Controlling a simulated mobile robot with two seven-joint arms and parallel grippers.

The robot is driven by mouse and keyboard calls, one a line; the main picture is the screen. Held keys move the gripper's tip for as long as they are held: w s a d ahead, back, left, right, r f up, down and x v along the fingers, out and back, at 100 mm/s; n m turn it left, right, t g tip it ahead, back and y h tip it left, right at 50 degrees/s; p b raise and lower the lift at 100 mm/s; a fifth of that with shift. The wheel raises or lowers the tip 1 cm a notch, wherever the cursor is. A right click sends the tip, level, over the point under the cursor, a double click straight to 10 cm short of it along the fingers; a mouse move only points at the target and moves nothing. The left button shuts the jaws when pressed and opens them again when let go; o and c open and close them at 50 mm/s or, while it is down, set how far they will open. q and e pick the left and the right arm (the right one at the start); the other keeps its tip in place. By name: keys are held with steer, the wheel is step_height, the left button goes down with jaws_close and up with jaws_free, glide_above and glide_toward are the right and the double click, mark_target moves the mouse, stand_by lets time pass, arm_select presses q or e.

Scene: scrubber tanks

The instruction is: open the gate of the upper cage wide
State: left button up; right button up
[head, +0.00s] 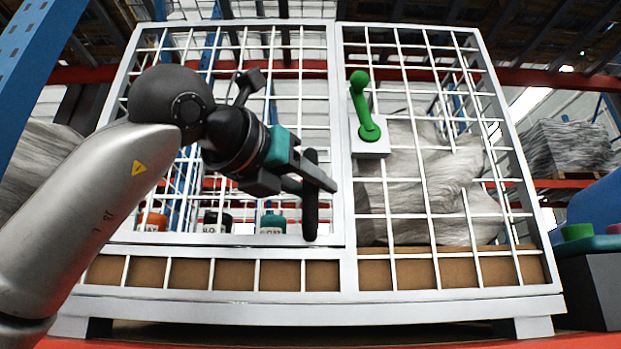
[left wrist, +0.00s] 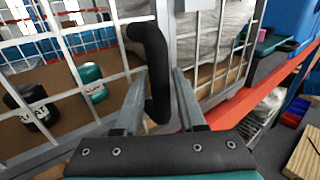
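The upper cage (head: 348,200) is a white wire-grid box that fills the middle of the head view. Its gate (head: 345,60) is the left grid panel, and it looks shut or nearly shut in the frame. A black upright bar handle (head: 311,215) is on the gate's right edge; it also shows in the left wrist view (left wrist: 152,60). A green lever (head: 364,105) on a white box right of the gate points up. My left gripper (head: 322,180) is at the handle, its open fingers (left wrist: 159,72) on either side of it. Whether they touch it is unclear. My right gripper is out of view.
Bottles stand inside the cage: an orange one (head: 153,220), a black one (left wrist: 36,107) and a teal one (left wrist: 93,82). A wrapped load (head: 420,180) is behind the right panel. A blue container (head: 598,205) stands at the right. An orange beam (left wrist: 235,108) runs below the cage.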

arm_select(q)
steer(key=shift+c, duration=0.2)
jaws_close()
stand_by(1.2)
